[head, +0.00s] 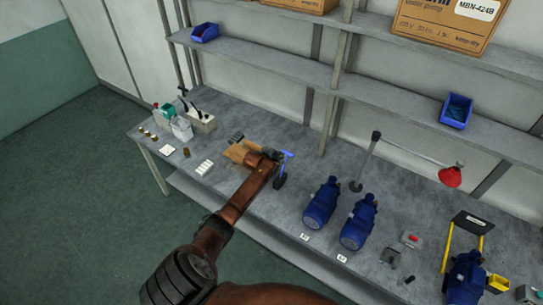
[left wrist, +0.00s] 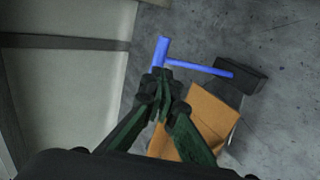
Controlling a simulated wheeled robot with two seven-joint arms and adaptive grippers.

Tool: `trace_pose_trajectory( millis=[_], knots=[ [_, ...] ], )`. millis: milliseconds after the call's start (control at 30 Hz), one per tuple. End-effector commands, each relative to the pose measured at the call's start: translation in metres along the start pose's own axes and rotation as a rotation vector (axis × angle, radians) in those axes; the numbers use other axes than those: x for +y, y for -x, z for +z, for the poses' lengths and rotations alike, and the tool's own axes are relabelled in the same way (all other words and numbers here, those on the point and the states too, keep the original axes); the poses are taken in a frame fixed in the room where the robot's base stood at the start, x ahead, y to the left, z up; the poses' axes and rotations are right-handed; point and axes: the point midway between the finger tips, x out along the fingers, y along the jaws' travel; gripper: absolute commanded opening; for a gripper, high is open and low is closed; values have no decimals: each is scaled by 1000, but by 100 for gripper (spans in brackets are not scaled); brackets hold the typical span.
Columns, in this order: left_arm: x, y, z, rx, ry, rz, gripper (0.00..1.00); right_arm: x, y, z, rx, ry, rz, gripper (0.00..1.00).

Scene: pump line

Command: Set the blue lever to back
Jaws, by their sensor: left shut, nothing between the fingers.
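The blue lever (head: 283,166) stands on a dark base (head: 279,182) on the workbench, with a T-shaped crossbar at its top. In the left wrist view the lever (left wrist: 200,67) runs from its dark block (left wrist: 242,75) at the right to the crossbar at the left. My left gripper (head: 274,156) is right by the top of the lever. In the left wrist view its fingertips (left wrist: 160,78) are together just below the crossbar, with nothing between them; I cannot tell whether they touch it. My right gripper is not in view.
A brown cardboard piece (head: 237,151) lies beside my gripper. Two blue pumps (head: 322,203) (head: 358,222) stand to the right of the lever. White labels (head: 204,167) and small containers (head: 181,128) are at the left. A shelf (head: 300,72) runs above the bench.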

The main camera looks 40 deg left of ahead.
Motion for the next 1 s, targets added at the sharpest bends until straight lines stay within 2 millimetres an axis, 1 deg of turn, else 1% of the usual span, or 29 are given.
trace_pose_trajectory(
  millis=[33, 300, 500, 700, 1000],
  knots=[
    [-2, 8, 0, -1, 1, 2, 0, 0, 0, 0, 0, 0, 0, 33],
    [-4, 49, 0, 1, 1, 0, 0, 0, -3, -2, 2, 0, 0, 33],
    [-5, 70, 0, 0, 2, 0, 0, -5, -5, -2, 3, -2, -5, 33],
    [-5, 78, 0, 1, 1, -1, 0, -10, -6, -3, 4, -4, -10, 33],
    [-5, 78, 0, 1, 1, -1, 0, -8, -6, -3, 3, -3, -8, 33]
  ],
)
